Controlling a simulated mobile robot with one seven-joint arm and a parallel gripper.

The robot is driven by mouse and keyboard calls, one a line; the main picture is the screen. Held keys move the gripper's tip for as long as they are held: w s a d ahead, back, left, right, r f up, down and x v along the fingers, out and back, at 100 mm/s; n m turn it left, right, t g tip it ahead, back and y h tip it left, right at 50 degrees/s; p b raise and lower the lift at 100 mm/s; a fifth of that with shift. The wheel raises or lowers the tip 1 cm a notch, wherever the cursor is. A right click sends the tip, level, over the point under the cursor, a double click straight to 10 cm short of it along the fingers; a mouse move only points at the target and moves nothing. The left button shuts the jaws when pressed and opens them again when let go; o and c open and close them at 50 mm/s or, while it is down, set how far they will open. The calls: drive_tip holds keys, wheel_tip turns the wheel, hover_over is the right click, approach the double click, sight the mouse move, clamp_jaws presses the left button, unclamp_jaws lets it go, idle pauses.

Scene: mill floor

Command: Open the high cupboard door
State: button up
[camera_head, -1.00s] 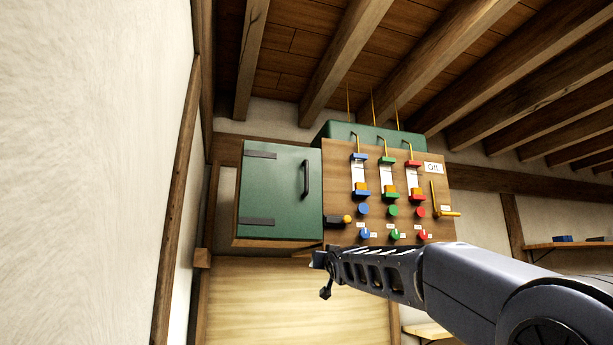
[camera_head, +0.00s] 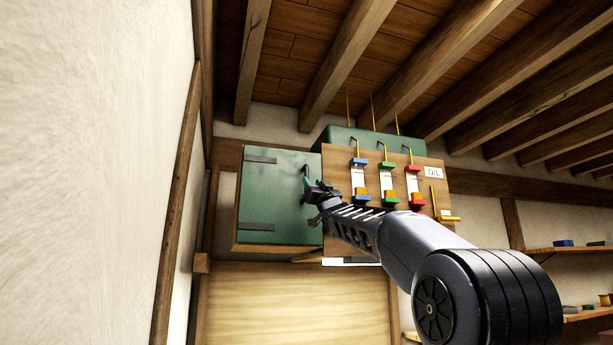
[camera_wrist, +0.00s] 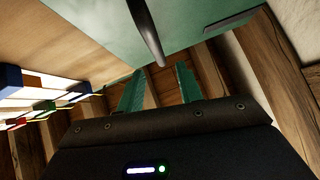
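The high cupboard door (camera_head: 265,205) is green with dark hinge straps on its left side, and it looks closed. Its dark vertical handle (camera_head: 306,170) is on the right side, its lower part hidden by my gripper (camera_head: 310,186). In the wrist view the door (camera_wrist: 195,22) fills the top, and the handle (camera_wrist: 147,32) hangs down towards the space between the two teal fingers of my gripper (camera_wrist: 158,76). The fingers are spread apart. I cannot tell whether either touches the handle.
Right of the door is a wooden panel (camera_head: 340,165) with blue, green and red gauges, an OIL label (camera_head: 434,172) and a yellow lever (camera_head: 447,217). My arm covers its lower part. A pale wall (camera_head: 95,180) stands close on the left, with ceiling beams above.

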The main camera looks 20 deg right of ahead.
sight(307, 175)
drive_tip(key=shift+x, duration=3.55)
drive_tip(key=shift+c, duration=0.3)
clamp_jaws()
